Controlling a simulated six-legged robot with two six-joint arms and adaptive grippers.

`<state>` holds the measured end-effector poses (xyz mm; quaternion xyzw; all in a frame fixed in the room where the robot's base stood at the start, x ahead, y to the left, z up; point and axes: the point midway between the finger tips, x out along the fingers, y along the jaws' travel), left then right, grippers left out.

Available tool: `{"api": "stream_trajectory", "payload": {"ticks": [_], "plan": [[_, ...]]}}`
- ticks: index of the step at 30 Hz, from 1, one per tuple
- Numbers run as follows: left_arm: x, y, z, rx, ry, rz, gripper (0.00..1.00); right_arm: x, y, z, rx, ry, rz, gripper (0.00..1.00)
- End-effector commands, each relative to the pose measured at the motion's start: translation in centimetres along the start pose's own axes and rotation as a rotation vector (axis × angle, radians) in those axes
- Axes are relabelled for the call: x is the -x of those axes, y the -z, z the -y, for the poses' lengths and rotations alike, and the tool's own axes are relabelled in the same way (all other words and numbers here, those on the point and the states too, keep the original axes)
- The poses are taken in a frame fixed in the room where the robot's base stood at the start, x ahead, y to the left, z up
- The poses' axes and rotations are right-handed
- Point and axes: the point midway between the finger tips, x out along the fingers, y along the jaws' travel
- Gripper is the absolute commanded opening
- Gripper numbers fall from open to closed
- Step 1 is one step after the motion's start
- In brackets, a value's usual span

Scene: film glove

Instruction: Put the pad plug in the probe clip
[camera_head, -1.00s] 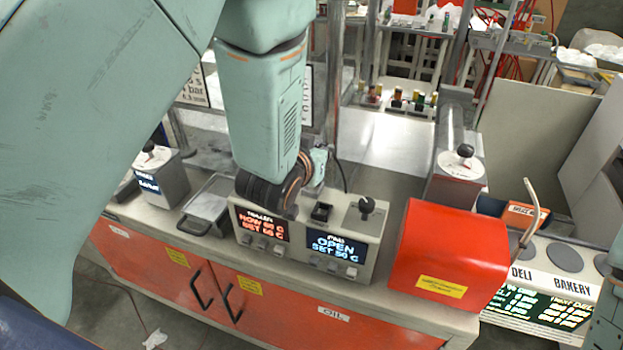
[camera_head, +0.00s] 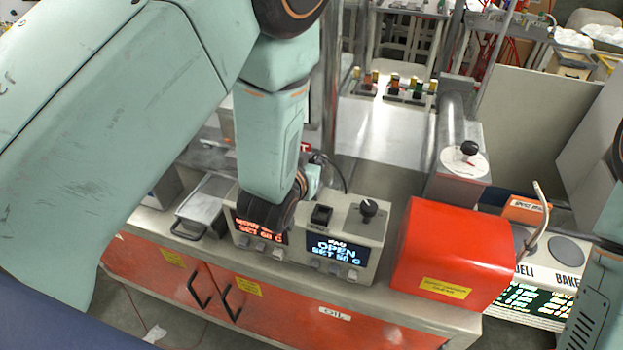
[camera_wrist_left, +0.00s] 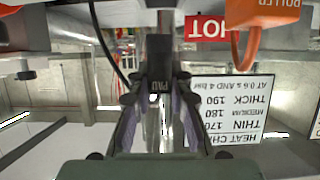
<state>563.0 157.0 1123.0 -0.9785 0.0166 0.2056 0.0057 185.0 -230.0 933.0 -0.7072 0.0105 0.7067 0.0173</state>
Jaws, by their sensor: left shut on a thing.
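In the left wrist view my left gripper (camera_wrist_left: 160,95) is shut on the black pad plug (camera_wrist_left: 158,86), marked PAD, held between its two dark fingers. In the head view the gripper (camera_head: 313,178) is mostly hidden by my left wrist, just behind the controller box (camera_head: 372,238). The box's pad display (camera_head: 336,250) reads OPEN, SET 50 C. A black socket-like piece (camera_head: 321,215) sits on the box top, beside a black knob (camera_head: 369,207). I cannot pick out the probe clip for certain. My right gripper is out of view.
A red cover (camera_head: 455,250) stands right of the box, and a metal tray (camera_head: 205,205) lies left. A black cable (camera_head: 340,172) loops behind the box. The wrist view shows a heat chart (camera_wrist_left: 235,108), a HOT sign (camera_wrist_left: 207,27) and an orange ROLLER piece (camera_wrist_left: 262,12).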

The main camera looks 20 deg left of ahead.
Motion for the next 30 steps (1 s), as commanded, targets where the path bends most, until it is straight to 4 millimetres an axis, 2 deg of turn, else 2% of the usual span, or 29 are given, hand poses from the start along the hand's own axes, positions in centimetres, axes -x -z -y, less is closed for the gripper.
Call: {"api": "stream_trajectory", "payload": {"ticks": [1,8,17,30], "plan": [[-0.3,-0.5,0.0,0.000,0.000,-0.003,0.00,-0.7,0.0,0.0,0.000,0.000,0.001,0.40],[-0.8,-1.1,0.2,0.000,0.000,-0.004,0.00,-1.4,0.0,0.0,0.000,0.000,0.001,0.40],[-2.2,-3.9,0.3,0.001,0.001,-0.003,0.00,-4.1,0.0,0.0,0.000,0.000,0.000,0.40],[-2.3,-4.2,0.3,0.001,0.001,-0.003,0.00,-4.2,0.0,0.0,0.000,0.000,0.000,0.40]]}}
